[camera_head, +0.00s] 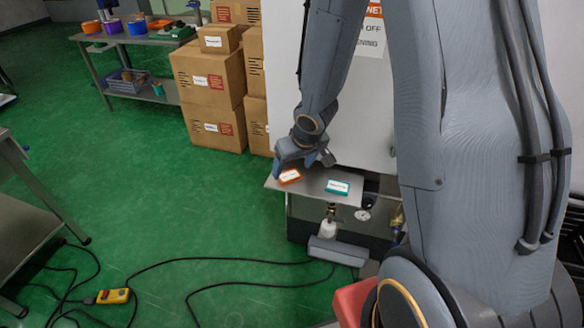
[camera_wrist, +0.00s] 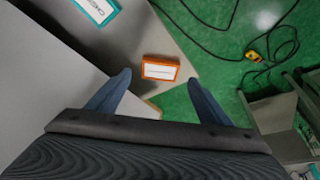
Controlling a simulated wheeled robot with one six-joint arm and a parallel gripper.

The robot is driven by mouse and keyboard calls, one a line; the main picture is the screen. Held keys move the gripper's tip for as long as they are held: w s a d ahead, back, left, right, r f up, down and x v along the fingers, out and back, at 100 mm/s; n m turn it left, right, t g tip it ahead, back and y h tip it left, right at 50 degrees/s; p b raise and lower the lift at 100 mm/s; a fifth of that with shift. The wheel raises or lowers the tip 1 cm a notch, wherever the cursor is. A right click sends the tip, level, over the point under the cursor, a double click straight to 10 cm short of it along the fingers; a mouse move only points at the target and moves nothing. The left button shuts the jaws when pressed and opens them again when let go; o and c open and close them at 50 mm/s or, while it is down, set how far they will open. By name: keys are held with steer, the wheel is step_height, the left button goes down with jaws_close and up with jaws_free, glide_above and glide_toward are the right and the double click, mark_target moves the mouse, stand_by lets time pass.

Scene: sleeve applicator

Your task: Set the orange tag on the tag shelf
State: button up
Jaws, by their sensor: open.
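The orange tag (camera_head: 290,176) with a white label lies flat on the grey metal shelf (camera_head: 312,190), near its left end. A teal tag (camera_head: 338,187) lies on the same shelf to its right. My gripper (camera_head: 305,158) is above and just behind the orange tag. In the wrist view the orange tag (camera_wrist: 160,69) lies ahead of my open blue fingers (camera_wrist: 158,92), roughly midway between them, with nothing held. The teal tag (camera_wrist: 97,9) is partly cut off at the top left of that view.
Stacked cardboard boxes (camera_head: 211,75) stand left of the white cabinet (camera_head: 285,70). A workbench (camera_head: 150,40) with coloured rolls is at the back left. Black cables and a yellow control box (camera_head: 113,296) lie on the green floor. Floor left of the shelf is mostly clear.

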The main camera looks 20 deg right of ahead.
steer(key=s+d+r+m+h+p, duration=0.1)
steer(key=s+d+r+p, duration=0.2)
steer(key=r, duration=0.4)
steer(key=s+r+h+p, duration=0.1)
steer(key=s+r+p, duration=0.1)
steer(key=s+r, duration=0.45)
steer(key=s+a+r+m+g+y, duration=0.1)
steer(key=s+a+r+g, duration=0.1)
steer(key=s+r, duration=0.2)
steer(key=s, duration=0.3)
steer(key=shift+s+a+r+g, duration=0.3)
steer(key=shift+a+r, duration=0.05)
steer(key=shift+a, duration=0.05)
steer(key=shift+g, duration=0.3)
step_height(320, 180, down, 5)
steer(key=b, duration=0.4)
steer(key=shift+f, duration=0.2)
